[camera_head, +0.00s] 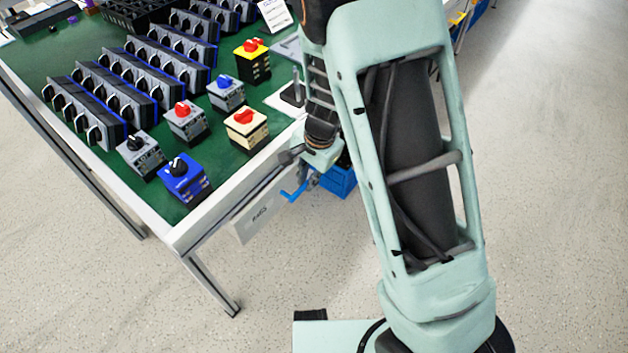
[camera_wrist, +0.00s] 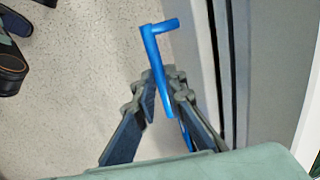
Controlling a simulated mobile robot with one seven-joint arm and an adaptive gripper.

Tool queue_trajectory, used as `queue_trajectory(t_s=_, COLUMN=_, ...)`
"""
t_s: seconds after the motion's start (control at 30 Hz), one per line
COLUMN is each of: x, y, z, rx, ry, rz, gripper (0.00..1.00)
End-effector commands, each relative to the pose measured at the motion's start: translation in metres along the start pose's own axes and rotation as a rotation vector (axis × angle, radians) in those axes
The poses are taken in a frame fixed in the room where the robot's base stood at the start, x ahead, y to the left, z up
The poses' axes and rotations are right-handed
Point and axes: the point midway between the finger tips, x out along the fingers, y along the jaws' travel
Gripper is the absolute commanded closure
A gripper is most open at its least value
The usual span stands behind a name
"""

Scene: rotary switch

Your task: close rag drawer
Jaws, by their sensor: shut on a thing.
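The rag drawer (camera_head: 258,214) has a pale front marked "RAGS" below the front edge of the green-topped table. How far out it stands I cannot tell. A blue handle (camera_head: 297,191) shows at the right end of this front, beside my gripper (camera_head: 311,177). In the wrist view the blue handle (camera_wrist: 158,60) runs between the dark fingers of my gripper (camera_wrist: 158,98), which is shut on it. The handle's bent top end sticks out beyond the fingertips. My arm hides part of the drawer's right side.
The green table (camera_head: 195,205) carries several rows of rotary switches. Near its front edge stand a blue switch box (camera_head: 186,184) and a cream one with a red knob (camera_head: 246,130). A blue bin (camera_head: 338,183) is partly hidden behind my arm. The speckled floor in front is open.

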Motion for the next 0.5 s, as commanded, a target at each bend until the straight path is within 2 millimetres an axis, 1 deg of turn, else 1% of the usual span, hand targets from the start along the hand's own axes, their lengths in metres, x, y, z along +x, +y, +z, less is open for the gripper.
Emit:
queue_trajectory(t_s=0.03, x=-0.002, y=-0.009, z=-0.001, rx=-0.003, ry=0.001, rz=-0.001, gripper=1.00)
queue_trajectory(t_s=0.13, x=0.001, y=-0.018, z=0.000, rx=-0.001, ry=0.001, rz=-0.003, gripper=1.00)
queue_trajectory(t_s=0.47, x=0.003, y=-0.023, z=0.000, rx=0.000, ry=0.002, rz=-0.008, gripper=1.00)
queue_trajectory(t_s=0.5, x=0.003, y=-0.023, z=0.000, rx=0.000, ry=0.002, rz=-0.009, gripper=0.85)
